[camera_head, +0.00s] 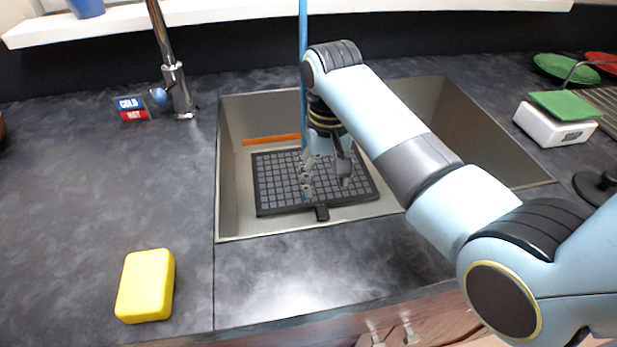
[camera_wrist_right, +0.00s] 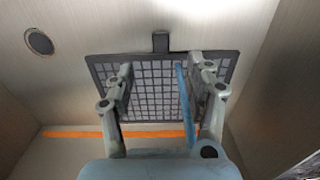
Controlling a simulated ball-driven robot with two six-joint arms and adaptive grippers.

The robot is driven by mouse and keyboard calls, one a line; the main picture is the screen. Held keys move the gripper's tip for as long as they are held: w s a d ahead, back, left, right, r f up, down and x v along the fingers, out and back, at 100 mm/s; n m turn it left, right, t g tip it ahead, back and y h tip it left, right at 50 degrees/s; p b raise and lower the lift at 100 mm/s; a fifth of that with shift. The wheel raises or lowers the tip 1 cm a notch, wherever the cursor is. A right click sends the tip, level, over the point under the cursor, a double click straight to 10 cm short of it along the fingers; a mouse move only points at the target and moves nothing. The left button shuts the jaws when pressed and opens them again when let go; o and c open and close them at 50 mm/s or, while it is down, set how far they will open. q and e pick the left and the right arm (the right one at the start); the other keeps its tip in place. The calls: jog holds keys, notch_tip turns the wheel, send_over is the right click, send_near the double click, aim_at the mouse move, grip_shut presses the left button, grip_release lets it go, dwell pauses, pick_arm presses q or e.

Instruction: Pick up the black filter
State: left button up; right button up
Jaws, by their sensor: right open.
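The black filter (camera_head: 280,188) is a flat rectangular grid panel with a small tab on its near edge. It lies in the left part of the metal sink. My right gripper (camera_head: 325,186) is over the filter, pointing down, open and empty. In the right wrist view the filter (camera_wrist_right: 150,88) lies beyond the two spread fingers, with its tab at the top. My right gripper (camera_wrist_right: 160,88) spans much of the filter's width there. I cannot tell whether the fingertips touch it. My left gripper is not in view.
The sink (camera_head: 231,170) has walls around the filter. An orange strip (camera_head: 270,140) lies behind it. A faucet (camera_head: 175,85) stands at the back left. A yellow sponge (camera_head: 146,286) is on the left counter. A white scale (camera_head: 555,127) with a green top stands at the right.

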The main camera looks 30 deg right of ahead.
aim_at(323, 213)
notch_tip(323, 213, down, 10)
jog(key=shift+r+b, duration=0.1)
jog(key=shift+b, duration=0.5)
jog(key=shift+c, duration=0.4)
grip_shut()
